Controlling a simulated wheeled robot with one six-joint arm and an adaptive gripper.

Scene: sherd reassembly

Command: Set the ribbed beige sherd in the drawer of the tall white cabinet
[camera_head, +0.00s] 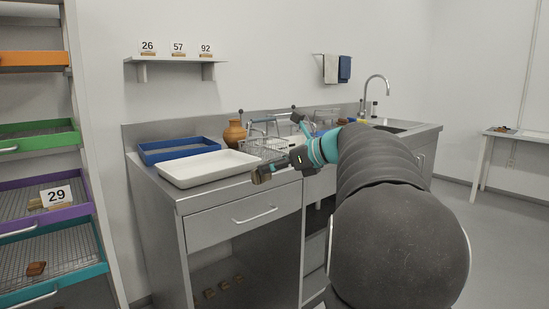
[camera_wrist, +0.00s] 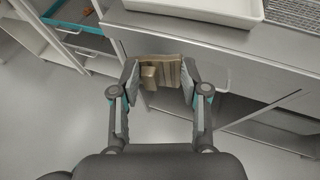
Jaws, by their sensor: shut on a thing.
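My gripper (camera_wrist: 160,82) is shut on the ribbed beige sherd (camera_wrist: 170,68), which sits between its two fingers in the wrist view. In the head view my gripper (camera_head: 272,171) is in front of the steel counter, near its top edge, and the sherd (camera_head: 261,177) shows small and brownish at its tip. A tall white frame (camera_head: 82,130) with coloured pull-out trays stands at the far left. I cannot tell whether it is the tall white cabinet of the task; no other tall white cabinet shows.
The steel counter has a shut drawer (camera_head: 232,220). On the counter are a white tray (camera_head: 208,180), a blue tray (camera_head: 160,156), an orange jar (camera_head: 234,134) and a wire basket (camera_head: 262,150). Brown pieces lie on its lower shelf. The teal tray (camera_head: 60,280) holds a brown sherd (camera_head: 37,268).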

